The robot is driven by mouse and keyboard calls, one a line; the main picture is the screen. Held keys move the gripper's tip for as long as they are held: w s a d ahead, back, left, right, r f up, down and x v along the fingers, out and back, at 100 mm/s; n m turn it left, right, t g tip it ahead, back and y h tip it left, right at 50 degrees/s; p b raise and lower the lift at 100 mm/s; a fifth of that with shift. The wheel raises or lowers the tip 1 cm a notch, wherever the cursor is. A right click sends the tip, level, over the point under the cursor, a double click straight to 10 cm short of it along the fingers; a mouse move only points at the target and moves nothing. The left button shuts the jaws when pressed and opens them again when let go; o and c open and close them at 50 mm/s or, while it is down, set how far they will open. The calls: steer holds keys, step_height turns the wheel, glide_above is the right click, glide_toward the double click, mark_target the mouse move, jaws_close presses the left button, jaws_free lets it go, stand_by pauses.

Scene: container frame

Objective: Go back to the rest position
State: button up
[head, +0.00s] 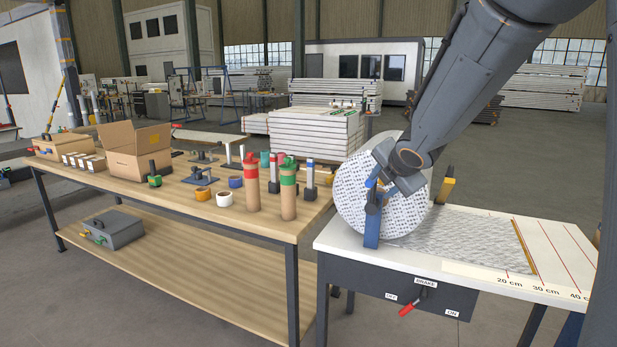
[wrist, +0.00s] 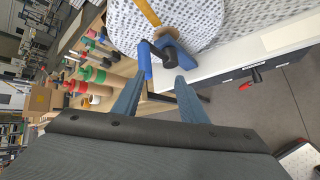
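My gripper (head: 375,190) is at the left front of a large white patterned roll (head: 350,205) on a blue stand (head: 371,228). In the wrist view my gripper (wrist: 160,77) has its two blue-grey fingers apart, with a gap between them. A dark crank with a blue handle (wrist: 145,62) shows just beyond the fingertips. I cannot tell whether the fingers touch it. The roll (wrist: 205,25) fills the top of the wrist view. Patterned sheet (head: 470,238) lies from the roll across the white table, ending at a yellow-brown strip (head: 525,246).
The white table (head: 570,285) carries red length lines. A red brake lever (head: 406,309) on its front points down-left. Left is a wooden bench (head: 130,185) with an open cardboard box (head: 135,155), tubes (head: 289,195) and tape rolls. A grey toolbox (head: 112,228) sits on its lower shelf. Front floor is clear.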

steer(key=s+a+f+m+g, duration=0.2)
steer(key=s+f+m, duration=0.3)
steer(key=s+m, duration=0.3)
steer(key=s+a+f+m+g, duration=0.2)
steer(key=s+f+m+g, duration=0.2)
steer(key=s, duration=0.9)
steer(key=s+a+f+m+g, duration=0.2)
steer(key=s+f+m+g, duration=0.1)
steer(key=s+f+m, duration=0.5)
steer(key=s+m, duration=0.2)
steer(key=m, duration=0.2)
steer(key=shift+s+f, duration=0.2)
steer(key=shift+w, duration=0.1)
